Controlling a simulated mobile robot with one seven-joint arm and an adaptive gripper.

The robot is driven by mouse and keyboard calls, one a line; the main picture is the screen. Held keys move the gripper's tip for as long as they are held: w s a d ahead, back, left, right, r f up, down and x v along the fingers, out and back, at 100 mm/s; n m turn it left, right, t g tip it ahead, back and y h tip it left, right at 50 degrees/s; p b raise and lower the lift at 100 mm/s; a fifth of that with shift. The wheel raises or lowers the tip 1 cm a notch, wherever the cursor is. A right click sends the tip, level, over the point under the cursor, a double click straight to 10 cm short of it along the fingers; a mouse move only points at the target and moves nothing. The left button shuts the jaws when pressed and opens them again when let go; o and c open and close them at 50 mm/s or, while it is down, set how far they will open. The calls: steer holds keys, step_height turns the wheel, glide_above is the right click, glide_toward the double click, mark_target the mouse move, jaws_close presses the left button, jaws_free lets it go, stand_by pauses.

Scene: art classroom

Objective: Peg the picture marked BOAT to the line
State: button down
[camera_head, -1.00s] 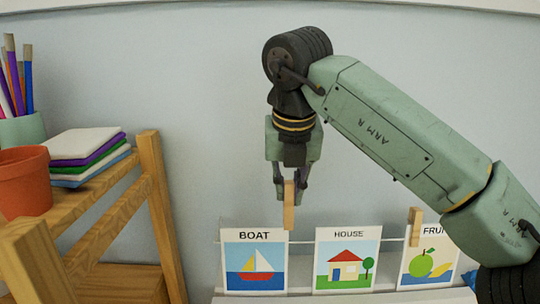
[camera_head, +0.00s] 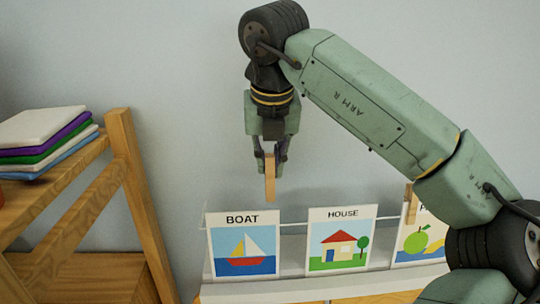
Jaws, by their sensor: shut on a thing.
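My gripper (camera_head: 270,150) is shut on a wooden clothespin (camera_head: 270,178), which hangs upright below the fingers. The picture marked BOAT (camera_head: 242,244), with a sailboat on blue water, stands upright at the line (camera_head: 292,224). The clothespin's lower end is above the card's top right corner and looks apart from it. No peg shows on the BOAT card. The picture marked HOUSE (camera_head: 341,240) stands to its right, with no peg in sight. A fruit picture (camera_head: 420,240) is farther right, its top right hidden by my arm. A peg (camera_head: 410,205) sits at its top edge.
A white ledge (camera_head: 300,286) runs below the cards. The wall above the BOAT card, left of my gripper, is clear.

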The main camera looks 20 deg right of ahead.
mark_target(271, 186)
steer(key=shift+b+x, duration=0.6)
steer(key=shift+x, duration=0.55)
steer(key=shift+s+a+f+b, duration=0.1)
steer(key=shift+s+f+b, duration=0.05)
steer(key=shift+f+b, duration=0.7)
steer(key=shift+s+d+f+b, duration=0.1)
steer(key=shift+s+f+b, duration=0.1)
steer(key=shift+f+b, duration=0.65)
steer(key=shift+s+a+f+b, duration=0.15)
steer(key=shift+f+b, duration=0.45)
steer(key=shift+f, duration=0.4)
steer(key=c, duration=1.5)
jaws_free()
steer(key=shift+o, duration=0.4)
steer(key=shift+o, duration=0.9)
steer(key=shift+r, duration=0.1)
steer(key=shift+p+v, duration=1.9)
steer(key=shift+v, duration=1.55)
